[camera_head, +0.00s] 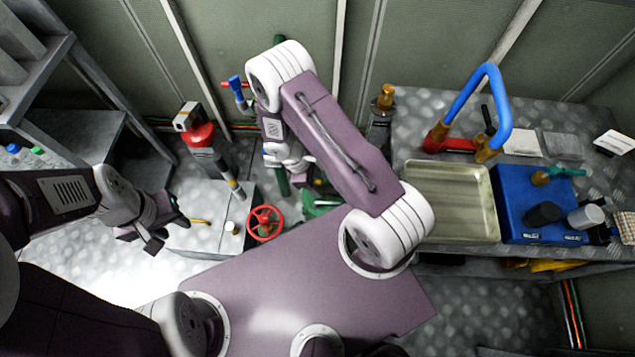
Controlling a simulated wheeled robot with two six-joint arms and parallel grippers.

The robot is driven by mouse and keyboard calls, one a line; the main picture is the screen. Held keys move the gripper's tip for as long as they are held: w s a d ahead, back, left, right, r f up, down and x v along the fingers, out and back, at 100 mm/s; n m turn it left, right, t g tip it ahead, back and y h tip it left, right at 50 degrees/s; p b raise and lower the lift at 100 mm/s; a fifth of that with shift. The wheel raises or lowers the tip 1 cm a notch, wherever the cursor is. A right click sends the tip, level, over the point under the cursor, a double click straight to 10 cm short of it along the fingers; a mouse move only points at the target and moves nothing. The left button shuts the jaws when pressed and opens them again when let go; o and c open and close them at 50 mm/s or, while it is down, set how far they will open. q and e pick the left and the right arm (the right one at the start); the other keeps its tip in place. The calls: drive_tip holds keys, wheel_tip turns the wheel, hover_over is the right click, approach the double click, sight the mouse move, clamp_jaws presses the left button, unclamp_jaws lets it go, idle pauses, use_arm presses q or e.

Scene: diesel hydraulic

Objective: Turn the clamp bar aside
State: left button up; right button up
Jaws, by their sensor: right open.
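I cannot make out the clamp bar for certain. A pale box (197,240) stands at the lower left, with a small yellow bar (199,222) and a small round knob (232,228) on top. A red handwheel (265,223) sits at its right side. Green parts (318,204) lie right of the wheel, partly hidden by my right arm. My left gripper (168,226) is over the box's left edge, fingers apart and empty. My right gripper (311,180) points down by the green parts, open; its fingertips are mostly hidden behind my arm.
A metal bench at the right holds a shallow tray (449,203), a blue case (532,217) and a blue-handled tool (497,98). A red cylinder (200,138) and a blue-handled valve (237,90) stand near the back wall. Grey shelving (62,55) is at the left.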

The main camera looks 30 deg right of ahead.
clamp_jaws()
idle(1.3)
